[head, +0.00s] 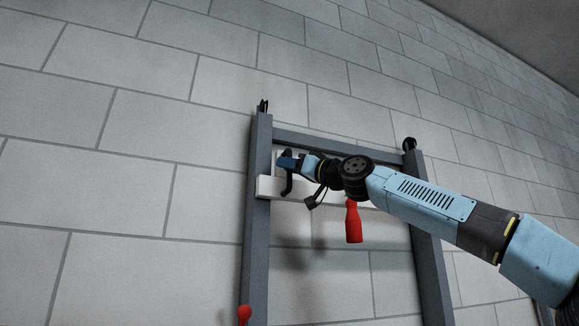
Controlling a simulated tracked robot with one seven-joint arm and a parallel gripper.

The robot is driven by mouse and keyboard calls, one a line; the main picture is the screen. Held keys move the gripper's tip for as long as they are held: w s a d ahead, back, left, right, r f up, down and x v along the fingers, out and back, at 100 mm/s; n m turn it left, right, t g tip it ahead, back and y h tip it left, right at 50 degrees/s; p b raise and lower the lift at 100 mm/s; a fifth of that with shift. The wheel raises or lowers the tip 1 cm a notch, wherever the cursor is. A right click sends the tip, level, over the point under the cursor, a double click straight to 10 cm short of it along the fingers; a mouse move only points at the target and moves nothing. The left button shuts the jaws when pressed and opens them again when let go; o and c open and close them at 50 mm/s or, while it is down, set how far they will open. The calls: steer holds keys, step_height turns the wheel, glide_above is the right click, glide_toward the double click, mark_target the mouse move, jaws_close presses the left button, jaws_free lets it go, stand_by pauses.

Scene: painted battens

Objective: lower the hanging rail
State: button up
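A white rail (268,187) runs across between two dark grey uprights, below a grey top bar (335,144). Its left end overlaps the left upright (257,225); much of its right part is hidden by my arm. A red handle (354,221) hangs down below the rail, its upper end hidden behind my arm. My gripper (300,182) is in front of the rail's left half, with dark curved parts near its upper edge. I cannot tell whether it touches the rail or is open or shut.
The right upright (430,235) passes behind my forearm. A red knob (244,312) is low on the left upright. Dark fittings top the left (263,105) and right (409,144) uprights. Behind is a grey block wall (140,130); the space left of the frame is clear.

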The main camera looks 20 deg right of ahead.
steer(key=shift+c, duration=0.2)
jaws_close()
steer(key=shift+f, duration=0.15)
step_height(320, 180, down, 28)
stand_by(0.5)
steer(key=shift+o, duration=0.2)
jaws_free()
